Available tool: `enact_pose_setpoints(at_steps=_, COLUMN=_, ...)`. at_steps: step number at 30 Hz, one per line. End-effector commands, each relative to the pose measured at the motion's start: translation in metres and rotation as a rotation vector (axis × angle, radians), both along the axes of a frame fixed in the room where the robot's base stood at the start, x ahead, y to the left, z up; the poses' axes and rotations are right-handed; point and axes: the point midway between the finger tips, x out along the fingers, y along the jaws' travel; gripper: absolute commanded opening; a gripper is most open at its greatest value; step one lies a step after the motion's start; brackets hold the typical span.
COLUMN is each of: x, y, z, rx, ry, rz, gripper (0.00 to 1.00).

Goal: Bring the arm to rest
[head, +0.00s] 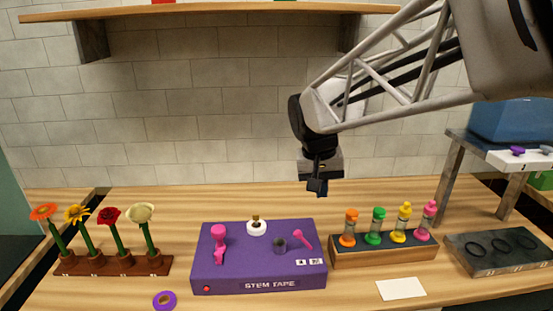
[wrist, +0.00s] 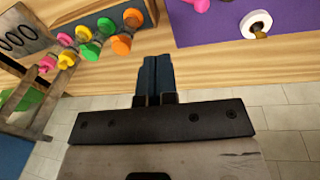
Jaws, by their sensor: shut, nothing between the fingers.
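My gripper (head: 317,188) hangs in the air above the back of the wooden table, in front of the tiled wall. Its fingers point down, and it is above the space between the purple stem tape box and the rack of colored bottles. In the wrist view my gripper (wrist: 154,60) has its two dark blue fingers together with nothing between them. It touches nothing.
A purple stem tape box (head: 258,283) stands at front center. A wooden rack (head: 385,253) holds orange, green, yellow and pink bottles. Flowers stand in a brown holder (head: 113,266) at left. A grey block (head: 500,250) with rings is at right. A shelf (head: 210,10) hangs above.

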Motion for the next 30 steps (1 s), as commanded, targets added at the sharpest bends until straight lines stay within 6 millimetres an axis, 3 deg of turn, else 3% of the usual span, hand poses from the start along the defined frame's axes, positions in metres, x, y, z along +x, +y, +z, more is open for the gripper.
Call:
enact_pose_setpoints(at_steps=17, x=-0.005, y=-0.001, z=0.003, rx=0.003, ry=-0.003, rz=0.003, gripper=0.00)
enact_pose_setpoints(at_steps=23, x=-0.031, y=-0.008, z=0.004, rx=0.020, ry=-0.019, rz=0.014, gripper=0.00)
enact_pose_setpoints(at_steps=30, x=-0.090, y=-0.024, z=0.000, rx=0.053, ry=-0.061, rz=0.044, gripper=0.00)
